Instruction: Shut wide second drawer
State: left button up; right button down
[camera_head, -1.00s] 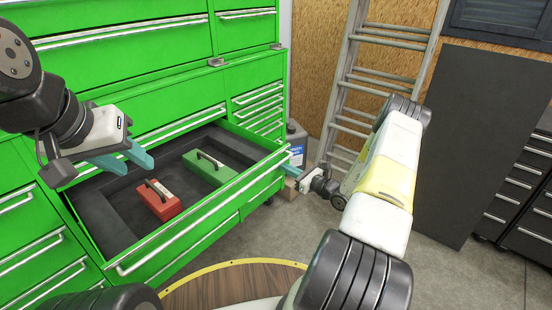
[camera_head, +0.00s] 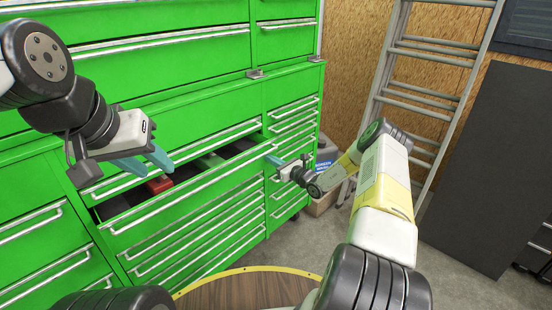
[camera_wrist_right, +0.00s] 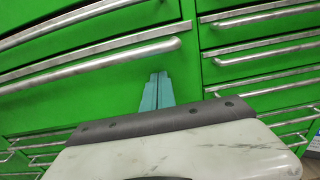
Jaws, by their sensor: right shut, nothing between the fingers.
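The wide green drawer (camera_head: 190,205) of the tool cabinet is still partly out, with a narrow dark opening behind its front in the head view. A red box (camera_head: 158,185) shows inside that opening; a green box is barely visible at the right. My right gripper (camera_head: 272,159) is shut and empty at the right end of the drawer front. In the right wrist view its teal fingers (camera_wrist_right: 157,78) point at the green front, just below the long handle (camera_wrist_right: 95,65); I cannot tell if they touch. My left gripper (camera_head: 152,163) is open and empty above the drawer's left part.
Narrow drawers (camera_head: 293,130) stand right of the wide one. More closed wide drawers lie below it. A ladder (camera_head: 425,75) and a dark panel (camera_head: 475,165) lean at the right. A round wooden top (camera_head: 245,290) is at the front. Grey floor is free between.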

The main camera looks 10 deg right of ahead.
jog(key=x, duration=0.9)
jog(key=shift+s, duration=0.1)
jog(key=shift+w+a, duration=0.1)
jog(key=shift+w, duration=0.1)
jog(key=shift+w+r, duration=0.1)
jog(key=shift+r, duration=0.15)
